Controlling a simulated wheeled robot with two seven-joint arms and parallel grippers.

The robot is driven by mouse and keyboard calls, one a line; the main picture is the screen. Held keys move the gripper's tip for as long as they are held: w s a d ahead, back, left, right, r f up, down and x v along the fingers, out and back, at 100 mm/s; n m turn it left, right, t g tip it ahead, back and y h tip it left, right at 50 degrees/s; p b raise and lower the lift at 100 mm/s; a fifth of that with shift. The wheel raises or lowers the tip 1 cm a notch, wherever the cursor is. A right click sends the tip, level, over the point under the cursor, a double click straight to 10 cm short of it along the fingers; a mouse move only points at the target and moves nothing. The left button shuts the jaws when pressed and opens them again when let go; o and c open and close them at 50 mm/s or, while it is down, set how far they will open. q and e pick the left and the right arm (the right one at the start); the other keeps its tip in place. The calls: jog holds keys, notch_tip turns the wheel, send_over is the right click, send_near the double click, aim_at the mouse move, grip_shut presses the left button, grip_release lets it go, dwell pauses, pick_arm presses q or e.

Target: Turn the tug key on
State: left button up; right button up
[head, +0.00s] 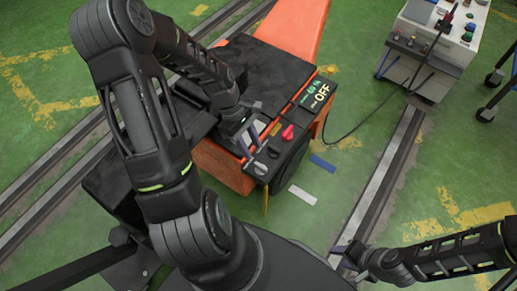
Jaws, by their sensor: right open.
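The orange tug (222,166) stands in the middle, with a dark control panel (284,150) at its near right end. A small display reading OFF (319,97) sits at the panel's far end. The panel carries a red knob (288,132) and small dark round controls (260,168). I cannot make out which control is the key. My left gripper (252,139) is at the panel's left edge, left of the red knob. Its jaw gap is too small to judge, and it hides part of the panel. My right gripper (344,258) is open and empty, low on the right, away from the tug.
Rails (385,172) run along the green floor on both sides of the tug. A grey console (430,50) with buttons and levers stands at the upper right, and a black cable (372,118) runs from it towards the tug.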

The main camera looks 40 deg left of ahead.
aim_at(260, 165)
pick_arm(q)
jog(key=shift+f, duration=0.15)
jog(key=b+x, duration=0.2)
jog(key=x, duration=0.5)
jog(key=shift+d+f, duration=0.25)
jog(key=shift+f, duration=0.1)
jog(key=shift+c, duration=0.4)
grip_shut()
